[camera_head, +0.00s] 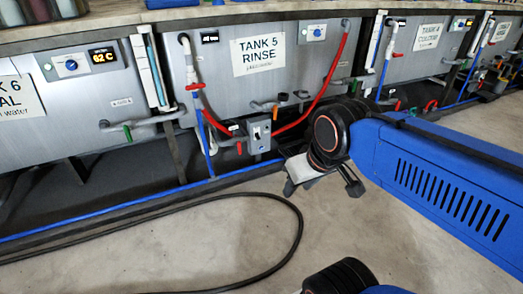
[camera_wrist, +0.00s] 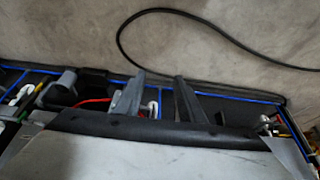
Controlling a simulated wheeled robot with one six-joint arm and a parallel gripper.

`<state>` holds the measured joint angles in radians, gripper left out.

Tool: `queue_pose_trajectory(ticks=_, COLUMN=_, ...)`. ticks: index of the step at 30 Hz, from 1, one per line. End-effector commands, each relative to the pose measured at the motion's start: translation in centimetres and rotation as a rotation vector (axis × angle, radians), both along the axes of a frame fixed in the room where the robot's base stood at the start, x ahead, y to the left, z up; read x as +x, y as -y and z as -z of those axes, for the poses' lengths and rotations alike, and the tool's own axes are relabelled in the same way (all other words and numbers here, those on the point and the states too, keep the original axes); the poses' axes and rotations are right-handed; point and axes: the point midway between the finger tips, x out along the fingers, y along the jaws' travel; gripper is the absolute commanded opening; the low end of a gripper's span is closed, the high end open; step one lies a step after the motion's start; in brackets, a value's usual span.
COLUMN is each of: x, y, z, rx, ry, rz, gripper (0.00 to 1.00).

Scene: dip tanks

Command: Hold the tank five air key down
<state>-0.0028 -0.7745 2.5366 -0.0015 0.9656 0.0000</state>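Tank five (camera_head: 262,85) is a grey tank with a "TANK 5 RINSE" sign in the head view. A small grey box (camera_head: 258,134) with small controls sits below its front, between two red hoses; I cannot tell whether it carries the air key, as the markings are too small to read. My gripper (camera_head: 322,186) is in front of and to the right of this box, low over the floor, apart from it. Its two fingers are spread with nothing between them. The wrist view shows the same spread fingers (camera_wrist: 159,78) against the floor and a dark strip.
A black cable (camera_head: 285,215) loops over the floor. A blue pipe (camera_head: 130,202) runs along the tank bases. Red hoses (camera_head: 335,75) hang at tank five's front. Tank six (camera_head: 75,85) is at left and tank four (camera_head: 425,50) at right.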

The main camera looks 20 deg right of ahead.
Motion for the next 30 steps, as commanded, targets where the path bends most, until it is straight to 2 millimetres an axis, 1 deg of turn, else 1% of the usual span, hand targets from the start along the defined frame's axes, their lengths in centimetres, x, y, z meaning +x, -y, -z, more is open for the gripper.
queue_pose_trajectory(ticks=3, x=0.0, y=0.0, z=0.0, rx=0.0, ry=0.0, rz=0.0, gripper=0.36)
queue_pose_trajectory(ticks=4, x=0.0, y=0.0, z=0.0, rx=0.0, ry=0.0, rz=0.0, gripper=0.31)
queue_pose_trajectory(ticks=5, x=0.0, y=0.0, z=0.0, rx=0.0, ry=0.0, rz=0.0, gripper=0.24)
queue_pose_trajectory(ticks=6, x=0.0, y=0.0, z=0.0, rx=0.0, ry=0.0, rz=0.0, gripper=0.14)
queue_pose_trajectory(ticks=8, x=0.0, y=0.0, z=0.0, rx=0.0, ry=0.0, rz=0.0, gripper=0.0)
queue_pose_trajectory(ticks=30, x=0.0, y=0.0, z=0.0, rx=0.0, ry=0.0, rz=0.0, gripper=0.0)
